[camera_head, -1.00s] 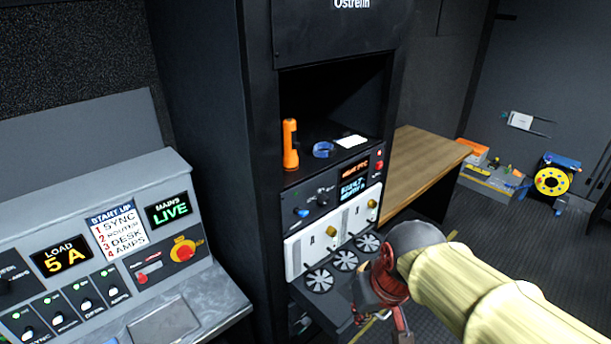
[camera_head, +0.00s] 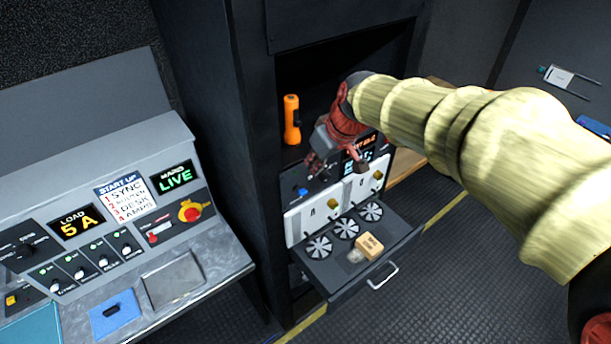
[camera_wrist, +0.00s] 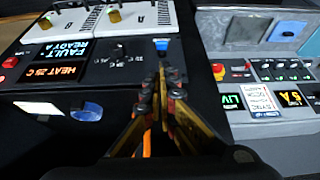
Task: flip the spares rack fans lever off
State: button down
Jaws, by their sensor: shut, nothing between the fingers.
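The spares rack panel (camera_head: 289,199) has a blue lever (camera_head: 302,190) at its left end. Its labels are too small to read, so I cannot tell for certain which control is the fans lever. The blue lever also shows in the wrist view (camera_wrist: 161,44), just beyond my fingertips. My gripper (camera_wrist: 160,78) is shut and empty. In the head view my gripper (camera_head: 314,172) is in front of the panel, hiding its middle and part of the displays. I cannot tell whether the fingertips touch the lever.
An orange torch (camera_head: 291,120) stands on the shelf above the panel. Below, white modules (camera_head: 297,225) have yellow knobs. A drawer with fans (camera_head: 319,247) juts out, holding a small tan box (camera_head: 369,246). A control desk (camera_head: 222,262) stands to the left.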

jog(key=w, duration=0.1)
send_near(304, 190)
jog(key=w+f, duration=0.1)
jog(key=w+a+f, duration=0.1)
jog(key=f, duration=0.1)
jog(key=w+a+f, duration=0.1)
jog(key=w+f, duration=0.1)
jog(key=shift+a+p, duration=0.25)
jog(key=shift+p, duration=0.15)
jog(key=shift+f+b, duration=0.15)
jog(key=shift+b, duration=1)
jog(key=shift+s, duration=0.1)
